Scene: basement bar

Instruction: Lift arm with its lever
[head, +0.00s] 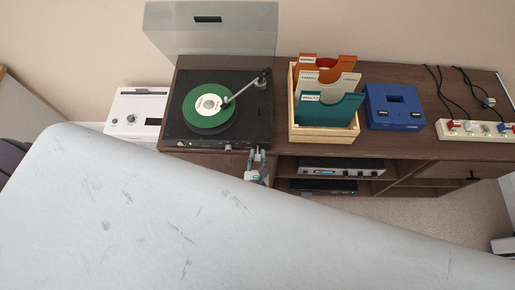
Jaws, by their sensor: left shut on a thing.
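The turntable (250,125) is black and stands on the brown cabinet with its clear lid (210,35) up. A green record (205,118) with a pale label lies on its platter. The tonearm (245,88) reaches from its pivot at the back right to the record; its head is over the record near the label, and I cannot tell whether it touches. My left gripper (257,153) is at the turntable's front edge, right of a small knob (228,147). It is shut on what seems to be the lever, which is too small and covered to see clearly. My right gripper is out of view.
Right of the turntable stand a wooden crate (294,128) of record sleeves, a blue box (394,107) and a power strip (475,130) with cables. A white device (128,118) is at left. Below are shelves with an amplifier (342,166). A large pale surface covers the foreground.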

